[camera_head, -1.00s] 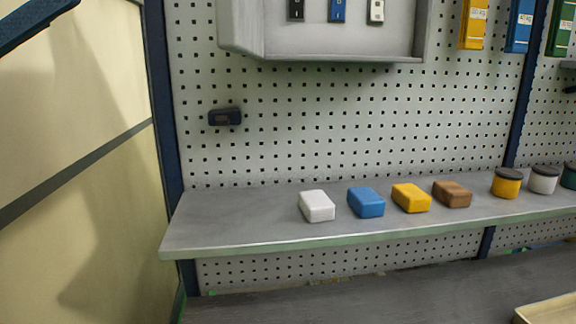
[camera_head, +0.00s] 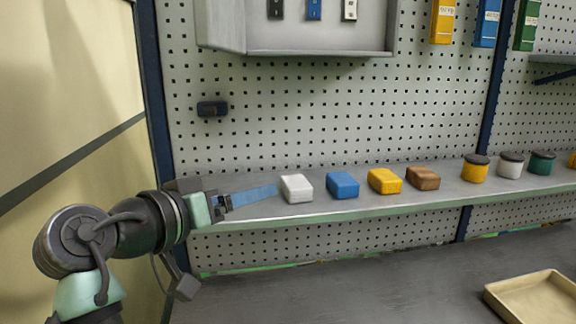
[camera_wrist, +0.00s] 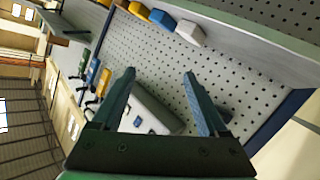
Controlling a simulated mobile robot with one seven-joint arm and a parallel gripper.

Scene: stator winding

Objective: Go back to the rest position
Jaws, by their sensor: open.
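My gripper (camera_head: 274,190) reaches in from the left in the head view, its blue fingers pointing right along the front of the shelf (camera_head: 300,213). The fingertips appear just left of the white block (camera_head: 297,189), but I cannot tell the depth gap. In the wrist view my gripper (camera_wrist: 160,74) has its two fingers spread wide with nothing between them. The white block (camera_wrist: 190,32) and the blue block (camera_wrist: 163,19) show there beyond the fingertips, apart from them.
A blue block (camera_head: 342,185), a yellow block (camera_head: 385,181) and a brown block (camera_head: 423,178) continue the row. Lidded round tins (camera_head: 475,169) stand farther right. A grey wall cabinet (camera_head: 320,42) hangs above. A beige tray (camera_head: 540,297) lies on the lower bench, otherwise clear.

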